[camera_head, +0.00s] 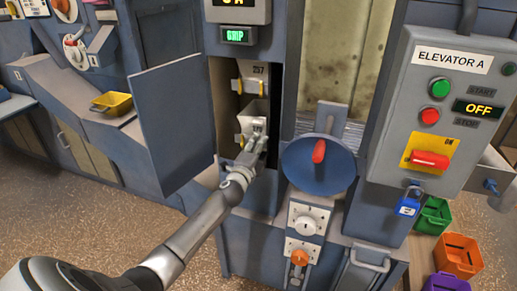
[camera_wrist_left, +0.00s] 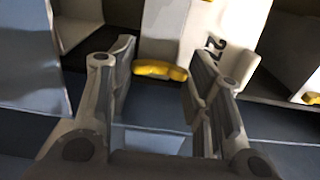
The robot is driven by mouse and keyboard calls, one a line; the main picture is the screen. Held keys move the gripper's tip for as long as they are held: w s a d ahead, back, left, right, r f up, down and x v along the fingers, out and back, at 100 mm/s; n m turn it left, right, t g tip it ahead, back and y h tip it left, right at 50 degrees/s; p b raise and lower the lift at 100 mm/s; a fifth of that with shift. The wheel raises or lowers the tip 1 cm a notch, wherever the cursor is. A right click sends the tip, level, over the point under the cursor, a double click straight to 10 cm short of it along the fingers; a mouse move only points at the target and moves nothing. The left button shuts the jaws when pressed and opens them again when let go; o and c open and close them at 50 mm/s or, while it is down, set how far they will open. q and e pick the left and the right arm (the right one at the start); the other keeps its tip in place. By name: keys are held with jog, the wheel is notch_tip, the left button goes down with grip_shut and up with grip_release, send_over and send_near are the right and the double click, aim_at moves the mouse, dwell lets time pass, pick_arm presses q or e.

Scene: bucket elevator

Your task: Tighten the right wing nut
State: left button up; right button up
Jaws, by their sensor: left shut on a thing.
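A white bucket (camera_head: 254,110) with yellow wing nuts sits inside the open elevator casing, below another white bucket marked 257 (camera_head: 256,76). Its left wing nut (camera_head: 239,140) shows beside my left gripper (camera_head: 256,136); the right side is hidden behind the gripper. My right gripper is not in view.
The open casing door (camera_head: 165,125) stands left of my arm. A blue disc with a red handle (camera_head: 319,150) is close on the right. The Elevator A panel (camera_head: 440,105) reads OFF, with a blue padlock (camera_head: 409,203) below. Coloured bins (camera_head: 460,255) stand at lower right.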

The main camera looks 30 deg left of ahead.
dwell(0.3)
pick_arm(q)
jog(key=o, duration=1)
jog(key=shift+w+f, duration=0.15)
jog(key=v, duration=1.2)
jog(key=shift+s, duration=0.25)
